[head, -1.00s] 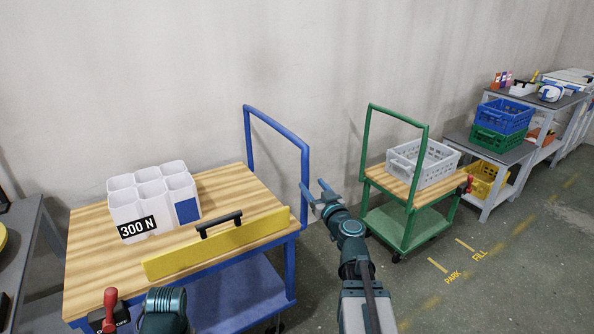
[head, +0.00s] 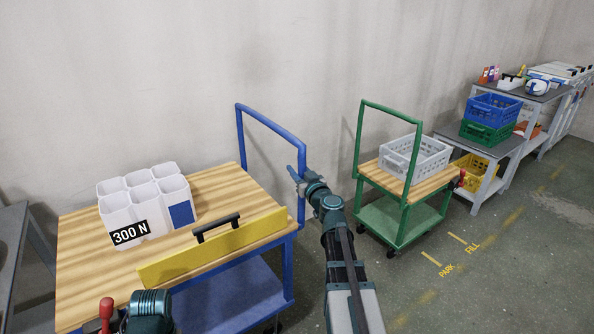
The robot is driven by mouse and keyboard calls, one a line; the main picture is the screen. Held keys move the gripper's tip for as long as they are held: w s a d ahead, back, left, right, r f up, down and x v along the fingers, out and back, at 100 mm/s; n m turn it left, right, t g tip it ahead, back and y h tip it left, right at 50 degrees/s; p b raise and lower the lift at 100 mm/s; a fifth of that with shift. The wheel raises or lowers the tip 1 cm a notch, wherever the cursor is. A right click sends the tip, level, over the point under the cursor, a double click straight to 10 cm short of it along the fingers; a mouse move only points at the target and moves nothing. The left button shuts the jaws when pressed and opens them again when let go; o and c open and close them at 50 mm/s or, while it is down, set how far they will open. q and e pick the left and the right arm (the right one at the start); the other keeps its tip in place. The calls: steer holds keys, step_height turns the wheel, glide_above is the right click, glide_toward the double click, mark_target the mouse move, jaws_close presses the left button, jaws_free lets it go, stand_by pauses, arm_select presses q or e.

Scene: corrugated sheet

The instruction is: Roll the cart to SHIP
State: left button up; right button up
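A blue cart (head: 82,240) with a wooden top stands at the left in the head view, its blue push handle (head: 268,126) rising at its right end. No SHIP marking shows.
A green cart (head: 385,211) with a grey crate (head: 418,157) stands to the right. Shelves with blue (head: 495,110) and green crates stand farther right. A red lever knob (head: 106,308) shows at the bottom left. The right foreground floor is clear.

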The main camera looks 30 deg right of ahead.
jaws_close()
stand_by(1.1)
